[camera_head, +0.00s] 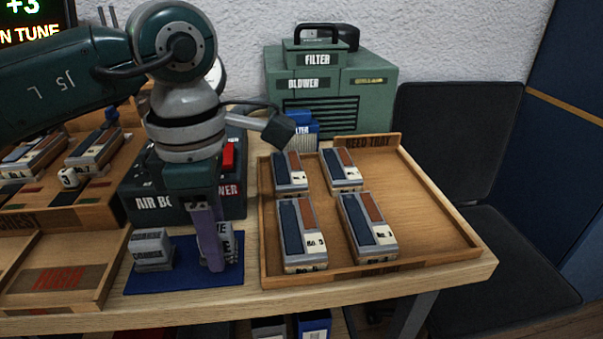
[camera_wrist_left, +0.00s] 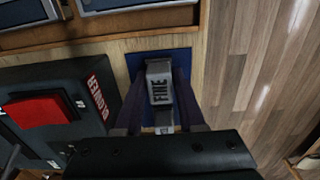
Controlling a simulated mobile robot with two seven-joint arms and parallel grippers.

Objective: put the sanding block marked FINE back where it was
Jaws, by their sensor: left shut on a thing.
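My left gripper (camera_head: 213,258) points down over the blue mat (camera_head: 184,283) and is shut on the grey sanding block marked FINE (camera_head: 229,243). A second grey block, marked COARSE (camera_head: 152,250), stands on the mat to the left. My right gripper is not in view.
A dark box with a red switch (camera_head: 229,157) stands just behind the mat. A wooden tray (camera_head: 432,215) with several reed blocks is close on the right. A wooden tray marked HIGH (camera_head: 60,278) is on the left. The table's front edge runs just before the mat.

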